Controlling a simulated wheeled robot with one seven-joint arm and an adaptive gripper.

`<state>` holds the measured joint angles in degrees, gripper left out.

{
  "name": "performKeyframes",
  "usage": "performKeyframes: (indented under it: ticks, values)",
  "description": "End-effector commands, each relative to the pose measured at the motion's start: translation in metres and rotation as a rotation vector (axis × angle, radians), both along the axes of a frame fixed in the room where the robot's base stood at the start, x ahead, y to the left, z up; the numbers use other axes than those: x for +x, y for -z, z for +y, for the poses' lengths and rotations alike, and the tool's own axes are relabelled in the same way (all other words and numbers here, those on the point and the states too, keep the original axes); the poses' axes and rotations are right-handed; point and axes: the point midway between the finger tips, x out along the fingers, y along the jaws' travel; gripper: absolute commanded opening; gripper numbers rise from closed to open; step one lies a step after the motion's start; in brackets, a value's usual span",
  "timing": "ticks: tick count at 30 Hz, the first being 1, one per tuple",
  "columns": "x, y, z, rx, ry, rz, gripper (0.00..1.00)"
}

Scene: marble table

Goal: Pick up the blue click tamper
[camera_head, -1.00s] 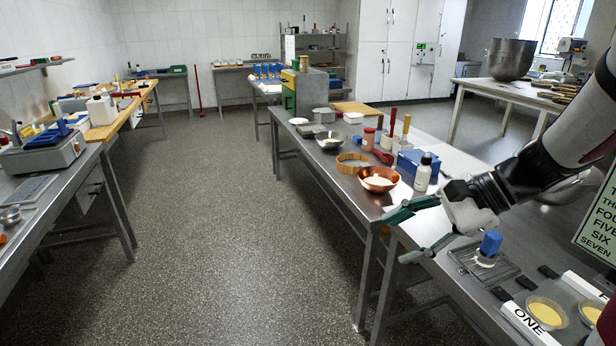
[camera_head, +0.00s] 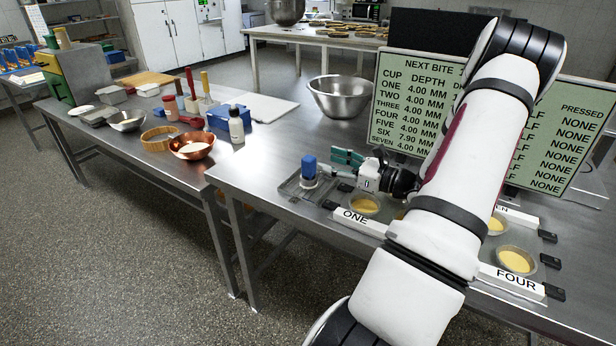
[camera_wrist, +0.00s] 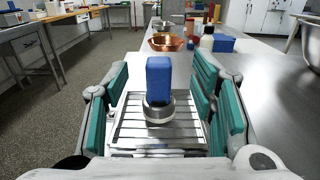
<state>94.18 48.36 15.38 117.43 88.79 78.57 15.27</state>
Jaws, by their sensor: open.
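The blue click tamper (camera_head: 309,171) has a blue block handle on a pale round base. It stands upright on a grooved metal tray (camera_head: 291,187) near the table's front edge. In the wrist view the tamper (camera_wrist: 159,80) is centred ahead, between and beyond the open fingers, on the ribbed tray (camera_wrist: 128,128). My gripper (camera_head: 344,164) has green-padded fingers and is just to the right of the tamper, pointing at it. In the wrist view my gripper (camera_wrist: 160,115) is open and empty, with one finger on each side.
A ONE label (camera_head: 357,220) and a yellow-filled cup (camera_head: 364,204) sit below my gripper. A green sign board (camera_head: 412,105) stands behind. Beyond are a steel bowl (camera_head: 340,97), a copper bowl (camera_head: 191,146) and a white bottle (camera_head: 236,128). The table behind the tray is clear.

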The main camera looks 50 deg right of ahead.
Motion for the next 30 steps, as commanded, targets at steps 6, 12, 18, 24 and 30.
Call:
performKeyframes:
  ticks: [6,12,18,24,30]
  values:
    - [0.0,0.029,0.001,0.002,-0.002,0.0,0.52]
    - [0.008,0.032,0.002,-0.002,-0.004,0.0,0.52]
    - [0.043,0.032,0.005,-0.002,-0.006,0.0,0.52]
    - [0.069,0.033,0.007,-0.001,-0.003,0.001,0.52]
    - [0.076,0.032,0.007,-0.002,-0.003,0.002,0.52]
